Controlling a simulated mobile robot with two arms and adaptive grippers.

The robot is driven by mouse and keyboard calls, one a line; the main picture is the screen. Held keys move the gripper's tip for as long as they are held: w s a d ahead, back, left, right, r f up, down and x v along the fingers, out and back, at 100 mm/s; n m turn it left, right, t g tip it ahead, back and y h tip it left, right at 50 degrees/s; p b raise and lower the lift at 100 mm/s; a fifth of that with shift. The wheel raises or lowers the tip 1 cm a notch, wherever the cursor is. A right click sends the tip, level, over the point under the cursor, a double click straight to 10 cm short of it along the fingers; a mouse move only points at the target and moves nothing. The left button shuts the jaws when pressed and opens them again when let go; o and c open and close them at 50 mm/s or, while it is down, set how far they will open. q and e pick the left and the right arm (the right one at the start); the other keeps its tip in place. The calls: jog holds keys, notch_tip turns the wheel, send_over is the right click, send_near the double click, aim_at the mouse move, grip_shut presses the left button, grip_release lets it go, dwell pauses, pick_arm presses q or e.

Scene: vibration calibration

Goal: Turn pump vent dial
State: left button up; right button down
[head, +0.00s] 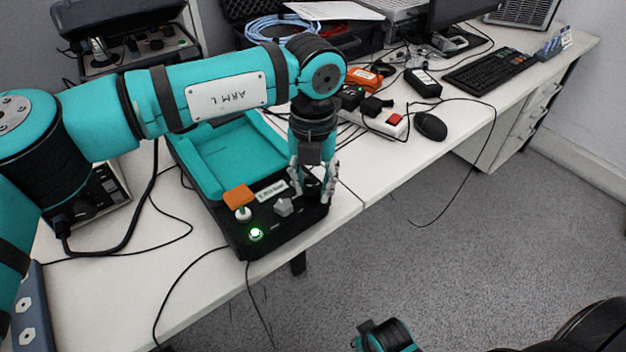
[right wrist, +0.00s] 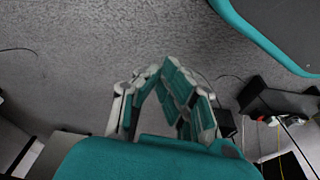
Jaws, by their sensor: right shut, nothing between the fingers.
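The pump unit (head: 264,243) is a black box with a teal tray top (head: 232,155), standing at the table's front edge in the head view. Its front panel bears a grey pointed dial (head: 284,207), a lit green button (head: 256,234), a small white knob (head: 243,214) and an orange block (head: 238,196). My left gripper (head: 312,192) points down over the panel's right end, fingers apart, just right of the dial. I cannot tell whether a finger touches the panel. My right gripper (right wrist: 160,82) is shut and empty over the floor in the right wrist view.
A power strip (head: 380,119) with plugs, a black mouse (head: 430,126) and a keyboard (head: 490,72) lie right of the pump. Loose cables cross the table (head: 190,290) and hang over its front edge.

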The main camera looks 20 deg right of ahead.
pick_arm(q)
grip_shut()
jog(key=shift+m, duration=0.3)
jog(key=shift+m+b, duration=0.45)
jog(key=shift+m, duration=0.45)
jog(key=m, duration=0.2)
jog(key=shift+m, duration=0.4)
jog(key=m+b, duration=0.1)
jog(key=m, duration=0.1)
jog(key=shift+m, duration=0.3)
jog(key=m, duration=0.5)
jog(key=shift+m, duration=2.5)
pick_arm(e)
jog(key=w+v, duration=0.1)
jog(key=v, duration=0.6)
jog(key=shift+w+r, duration=0.15)
jog(key=shift+w, duration=0.45)
